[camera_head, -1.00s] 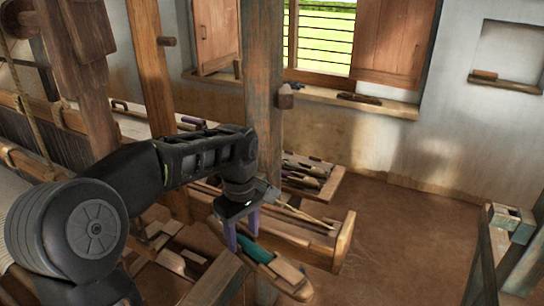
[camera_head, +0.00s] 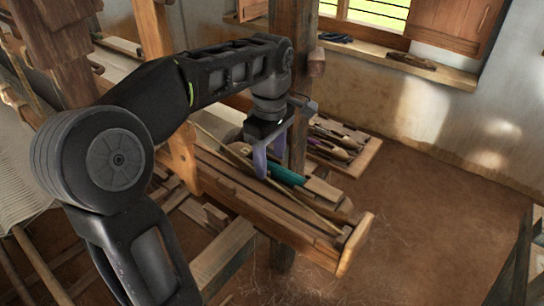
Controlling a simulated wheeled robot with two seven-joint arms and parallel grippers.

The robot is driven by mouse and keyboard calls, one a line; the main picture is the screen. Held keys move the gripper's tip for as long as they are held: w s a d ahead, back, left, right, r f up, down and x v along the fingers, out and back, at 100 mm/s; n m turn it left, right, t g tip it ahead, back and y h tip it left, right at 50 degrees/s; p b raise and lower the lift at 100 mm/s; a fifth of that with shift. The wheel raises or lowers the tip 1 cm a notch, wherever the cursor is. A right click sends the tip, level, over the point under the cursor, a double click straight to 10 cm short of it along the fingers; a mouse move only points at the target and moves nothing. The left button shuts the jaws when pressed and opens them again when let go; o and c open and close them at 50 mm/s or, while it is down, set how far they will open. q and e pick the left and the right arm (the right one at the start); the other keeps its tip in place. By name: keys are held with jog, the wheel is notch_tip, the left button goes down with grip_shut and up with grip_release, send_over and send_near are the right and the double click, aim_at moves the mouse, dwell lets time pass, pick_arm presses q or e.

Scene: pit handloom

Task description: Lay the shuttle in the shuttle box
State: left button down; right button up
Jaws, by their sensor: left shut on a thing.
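The shuttle is a wooden boat shape with teal yarn (camera_head: 287,176) in its middle and a pale wooden end (camera_head: 324,190) pointing right. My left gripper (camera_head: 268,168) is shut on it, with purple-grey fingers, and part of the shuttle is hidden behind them. The shuttle box (camera_head: 355,244) is a long wooden trough with an upright end wall, running from the loom toward the lower right. The shuttle appears over the far side of the trough, roughly along its length. I cannot tell whether it touches the box. My right gripper is not in view.
A wooden tray (camera_head: 366,160) with several other shuttles lies behind the box. A wooden post (camera_head: 300,100) stands close behind my left gripper. Loom timbers and cloth (camera_head: 25,200) fill the left. The earthen floor (camera_head: 440,215) at right is clear.

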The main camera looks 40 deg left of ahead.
pick_arm(q)
jog(key=shift+f, duration=0.15)
jog(key=shift+f, duration=2.1)
jog(key=shift+f+b, duration=1.55)
jog(key=shift+f, duration=0.55)
jog(key=c, duration=0.5)
grip_release()
